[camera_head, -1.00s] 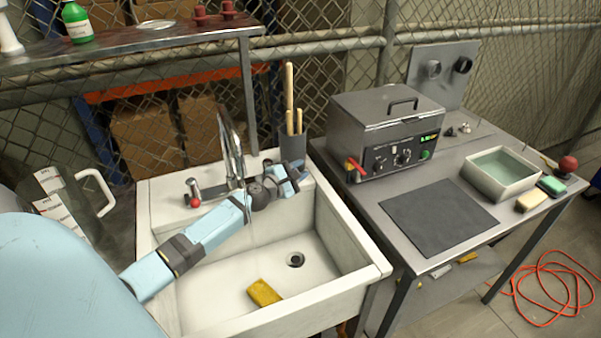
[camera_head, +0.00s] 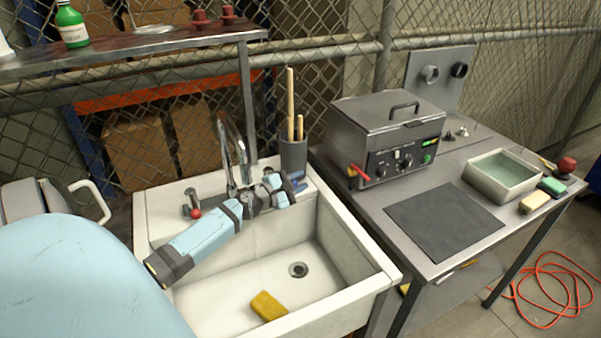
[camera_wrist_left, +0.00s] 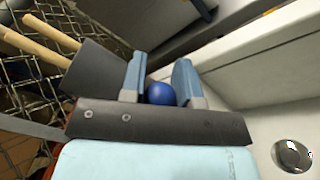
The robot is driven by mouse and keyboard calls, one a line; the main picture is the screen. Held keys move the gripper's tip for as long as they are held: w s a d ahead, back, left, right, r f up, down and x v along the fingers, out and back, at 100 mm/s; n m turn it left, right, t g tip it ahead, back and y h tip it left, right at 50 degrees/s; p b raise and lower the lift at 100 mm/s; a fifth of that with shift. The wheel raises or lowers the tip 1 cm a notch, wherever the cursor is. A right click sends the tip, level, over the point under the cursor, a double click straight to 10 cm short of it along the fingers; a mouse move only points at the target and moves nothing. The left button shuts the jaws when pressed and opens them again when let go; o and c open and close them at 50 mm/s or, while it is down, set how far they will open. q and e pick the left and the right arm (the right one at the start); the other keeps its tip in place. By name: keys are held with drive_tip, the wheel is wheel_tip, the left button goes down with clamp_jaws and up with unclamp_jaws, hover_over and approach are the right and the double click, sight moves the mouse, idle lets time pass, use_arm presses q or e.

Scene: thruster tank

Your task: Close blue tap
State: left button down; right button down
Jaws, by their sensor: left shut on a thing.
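The round blue tap knob (camera_wrist_left: 160,93) sits between the two fingers of my left gripper in the left wrist view. My left gripper (camera_wrist_left: 162,82) is shut on it, with a finger on either side. In the head view my left gripper (camera_head: 292,186) is at the back right corner of the sink, beyond the chrome faucet and below the dark tool cup. There the gripper mostly hides the blue tap. The matching red tap (camera_head: 195,213) stands at the left of the faucet (camera_head: 232,160). My right gripper is not in view.
The white sink (camera_head: 375,275) holds a yellow sponge (camera_head: 268,306) and a drain (camera_head: 298,270). A dark cup (camera_head: 293,157) with wooden handles stands behind my gripper. A metal bench at right carries a grey box device (camera_head: 388,135) and a white basin (camera_head: 502,180).

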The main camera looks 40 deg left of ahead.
use_arm(q)
drive_tip(key=c, duration=0.8)
unclamp_jaws()
drive_tip(key=shift+c, duration=0.2)
drive_tip(key=s+a+b, duration=0.1)
drive_tip(key=s, duration=0.6)
drive_tip(key=shift+s, duration=0.2)
